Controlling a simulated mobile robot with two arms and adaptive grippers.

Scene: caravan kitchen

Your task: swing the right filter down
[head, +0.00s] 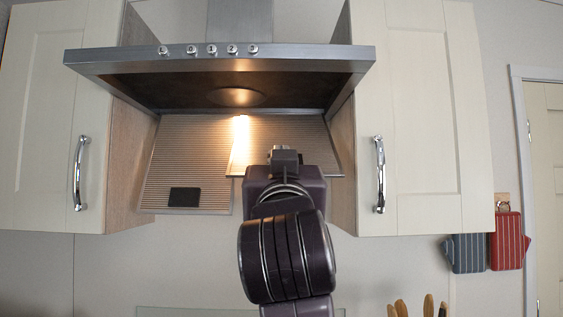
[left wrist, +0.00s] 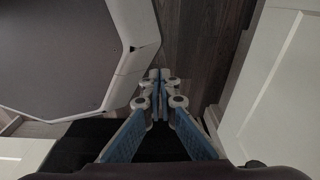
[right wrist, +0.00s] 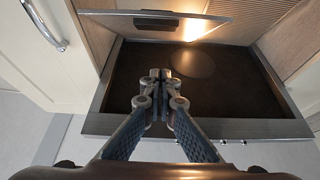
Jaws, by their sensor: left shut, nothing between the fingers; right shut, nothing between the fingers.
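The right filter (head: 310,135) is a ribbed metal panel tilted down from the hood's underside, its lower edge higher in the head view than the left filter's. My right arm hides part of it. In the right wrist view, the right filter (right wrist: 105,14) shows nearly edge-on, with a dark grip (right wrist: 156,19). The left filter (head: 190,155) hangs down, its dark grip near the lower edge. My right gripper (head: 284,152) points up in front of the right filter; the right wrist view shows its fingers (right wrist: 160,75) shut and empty. My left gripper (left wrist: 160,73) is shut and empty, low down.
The hood (head: 220,58) has a steel front rail with several knobs; its dark cavity is open underneath. Cabinets with chrome handles flank it, the left (head: 50,120) and right (head: 425,120). In the left wrist view, white fronts (left wrist: 275,105) and dark floor surround the left gripper.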

